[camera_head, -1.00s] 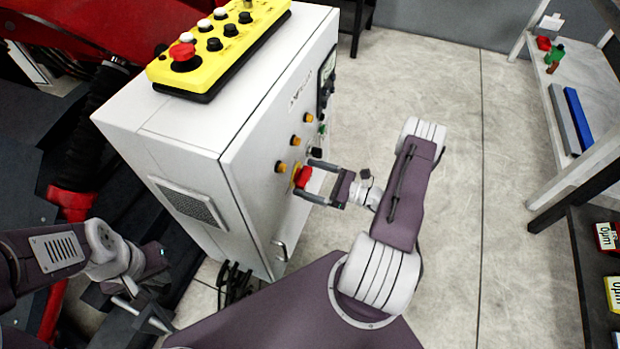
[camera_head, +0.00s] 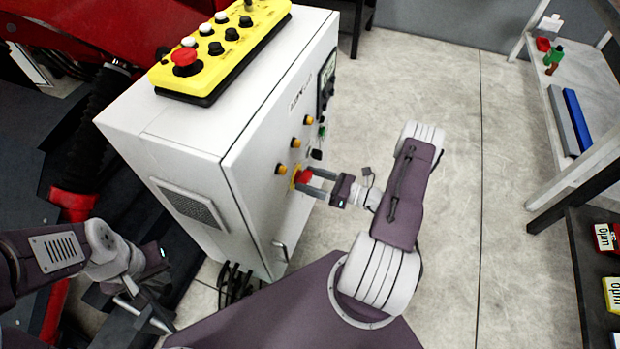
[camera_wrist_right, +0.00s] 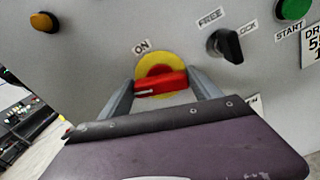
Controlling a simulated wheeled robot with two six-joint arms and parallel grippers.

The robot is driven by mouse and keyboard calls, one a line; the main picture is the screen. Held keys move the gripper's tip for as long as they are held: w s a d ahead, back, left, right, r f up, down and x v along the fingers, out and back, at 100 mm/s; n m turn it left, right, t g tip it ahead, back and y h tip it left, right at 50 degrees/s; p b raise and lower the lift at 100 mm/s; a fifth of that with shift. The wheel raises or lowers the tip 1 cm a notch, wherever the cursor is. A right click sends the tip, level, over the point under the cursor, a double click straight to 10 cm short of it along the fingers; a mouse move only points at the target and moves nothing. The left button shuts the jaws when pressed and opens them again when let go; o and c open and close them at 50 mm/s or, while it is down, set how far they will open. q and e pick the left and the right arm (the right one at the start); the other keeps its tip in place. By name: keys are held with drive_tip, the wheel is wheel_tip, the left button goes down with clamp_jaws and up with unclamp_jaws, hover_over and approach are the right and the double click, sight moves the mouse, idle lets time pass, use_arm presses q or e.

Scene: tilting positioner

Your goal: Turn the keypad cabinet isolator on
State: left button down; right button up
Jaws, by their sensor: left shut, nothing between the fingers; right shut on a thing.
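The isolator is a red handle on a yellow disc, on the front face of the white cabinet (camera_head: 185,125). The red handle (camera_wrist_right: 160,84) lies roughly level across the disc (camera_wrist_right: 157,68) in the right wrist view, with an "ON" label (camera_wrist_right: 141,46) above it. My right gripper (camera_head: 311,181) is shut on the red handle (camera_head: 303,176), one finger at each end of it. In the right wrist view its fingers flank the handle, and its body hides the area below. My left gripper (camera_head: 150,315) is shut and empty at lower left, away from the cabinet.
A black FREE/LOCK knob (camera_wrist_right: 226,45), a green START button (camera_wrist_right: 293,8) and an orange lamp (camera_wrist_right: 43,21) sit near the isolator. A yellow button box (camera_head: 220,50) lies on the cabinet top. A shelf (camera_head: 588,85) stands at right. The floor between is clear.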

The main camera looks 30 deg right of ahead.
drive_tip(key=m, duration=0.3)
drive_tip(key=shift+m+p, duration=0.3)
drive_tip(key=shift+m, duration=0.1)
drive_tip(key=m, duration=0.3)
drive_tip(key=shift+w+d+f, duration=0.1)
drive_tip(key=m, duration=0.4)
drive_tip(key=shift+f, duration=0.1)
drive_tip(key=shift+m, duration=1.9)
drive_tip(key=o, duration=1.4)
drive_tip(key=shift+f, duration=0.1)
